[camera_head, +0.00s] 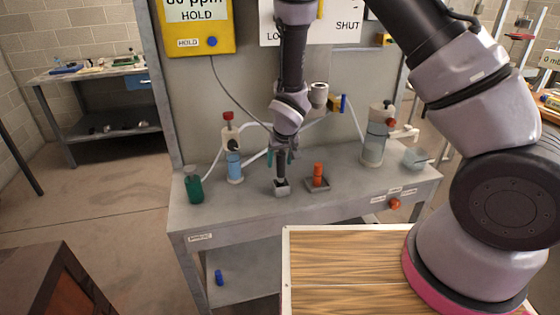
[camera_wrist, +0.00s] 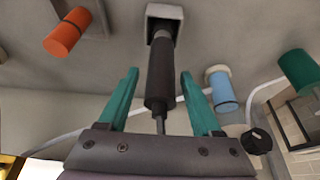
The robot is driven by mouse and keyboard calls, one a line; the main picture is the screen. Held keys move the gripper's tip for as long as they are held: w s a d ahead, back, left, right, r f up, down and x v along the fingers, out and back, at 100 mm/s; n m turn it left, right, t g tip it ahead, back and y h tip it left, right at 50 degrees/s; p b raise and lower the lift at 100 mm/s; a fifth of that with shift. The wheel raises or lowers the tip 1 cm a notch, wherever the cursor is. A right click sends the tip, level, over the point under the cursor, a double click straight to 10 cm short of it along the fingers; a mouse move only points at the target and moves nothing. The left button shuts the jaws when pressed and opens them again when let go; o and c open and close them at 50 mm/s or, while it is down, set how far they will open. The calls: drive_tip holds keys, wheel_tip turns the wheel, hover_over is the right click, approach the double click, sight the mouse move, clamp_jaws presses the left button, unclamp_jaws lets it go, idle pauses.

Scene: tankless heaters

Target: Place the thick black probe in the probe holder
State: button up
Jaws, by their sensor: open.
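The thick black probe (camera_wrist: 160,75) stands with its lower end in the square grey probe holder (camera_wrist: 164,14). In the head view, the probe (camera_head: 281,171) looks upright in the holder (camera_head: 282,188) on the bench top. My gripper (camera_wrist: 158,98) is open, its two teal fingers on either side of the probe with visible gaps. In the head view, my gripper (camera_head: 284,157) is just above the holder, around the probe's upper part. The inside of the holder is hidden.
An orange cylinder (camera_head: 318,172) on a dark base stands right of the holder. A green bottle (camera_head: 194,186) and a blue-filled vessel (camera_head: 234,165) stand left. A clear bottle (camera_head: 374,145) stands right. A thin cable hangs from the yellow meter (camera_head: 197,25). The front bench top is clear.

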drive_tip(key=v, duration=1.2)
drive_tip(key=s+d+r+m+t, duration=0.1)
drive_tip(key=d+r+m, duration=0.1)
drive_tip(key=d+r, duration=0.7)
drive_tip(key=s+d+r+m, duration=0.2)
drive_tip(key=d+r+m, duration=0.1)
drive_tip(key=d+r, duration=0.65)
drive_tip(key=s+d+r+m+t, duration=0.1)
drive_tip(key=s+d+r, duration=0.2)
drive_tip(key=s+r, duration=0.2)
drive_tip(key=s+d+r+m+t, duration=0.1)
drive_tip(key=s+d+r, duration=0.1)
drive_tip(key=s+r, duration=0.3)
drive_tip(key=s, duration=0.3)
drive_tip(key=shift+d+r+y, duration=0.4)
